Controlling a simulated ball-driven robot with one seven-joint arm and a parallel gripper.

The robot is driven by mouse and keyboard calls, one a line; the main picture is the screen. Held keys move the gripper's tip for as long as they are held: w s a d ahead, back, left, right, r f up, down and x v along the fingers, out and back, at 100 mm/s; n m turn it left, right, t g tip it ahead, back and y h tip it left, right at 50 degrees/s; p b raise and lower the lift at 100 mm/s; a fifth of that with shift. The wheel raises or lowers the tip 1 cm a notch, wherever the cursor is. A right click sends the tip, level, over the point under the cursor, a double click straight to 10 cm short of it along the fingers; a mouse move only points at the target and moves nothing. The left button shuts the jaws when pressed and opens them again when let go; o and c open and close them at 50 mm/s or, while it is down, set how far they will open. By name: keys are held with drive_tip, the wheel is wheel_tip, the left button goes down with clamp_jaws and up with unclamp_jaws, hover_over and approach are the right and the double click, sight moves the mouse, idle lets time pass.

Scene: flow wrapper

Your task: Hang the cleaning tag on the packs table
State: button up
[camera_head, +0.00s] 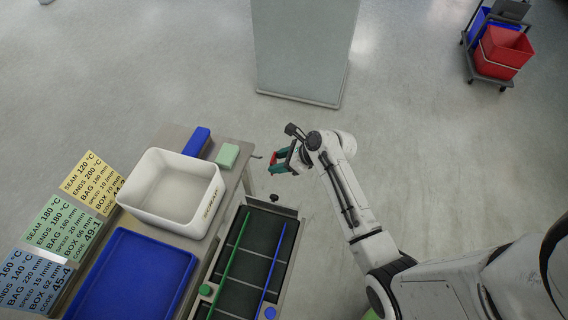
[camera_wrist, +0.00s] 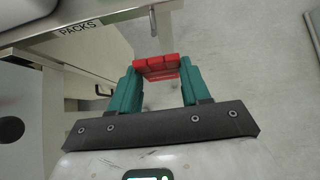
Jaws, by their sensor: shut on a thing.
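My gripper (camera_head: 281,160) is stretched out just right of the packs table's far right corner. In the wrist view my gripper (camera_wrist: 158,68) has teal fingers, with red across their tips. A small metal hook (camera_head: 257,156) sticks out from the table's right side. The hook (camera_wrist: 152,20) also shows just beyond my fingertips, apart from them.
A grey cabinet (camera_head: 303,50) stands behind.

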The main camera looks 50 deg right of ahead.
drive_tip(key=w+b, duration=0.1)
drive_tip(key=w+a, duration=0.1)
drive_tip(key=w, duration=0.1)
drive_tip(key=w+a+b, duration=0.1)
drive_tip(key=w, duration=0.1)
drive_tip(key=shift+f+b, duration=0.35)
drive_tip(key=shift+f, duration=0.05)
drive_tip(key=shift+w+f, duration=0.1)
drive_tip(key=shift+f, duration=0.1)
idle(0.5)
idle(0.3)
drive_tip(key=o, duration=1.2)
drive_tip(key=shift+c, duration=0.2)
drive_tip(key=v, duration=1.1)
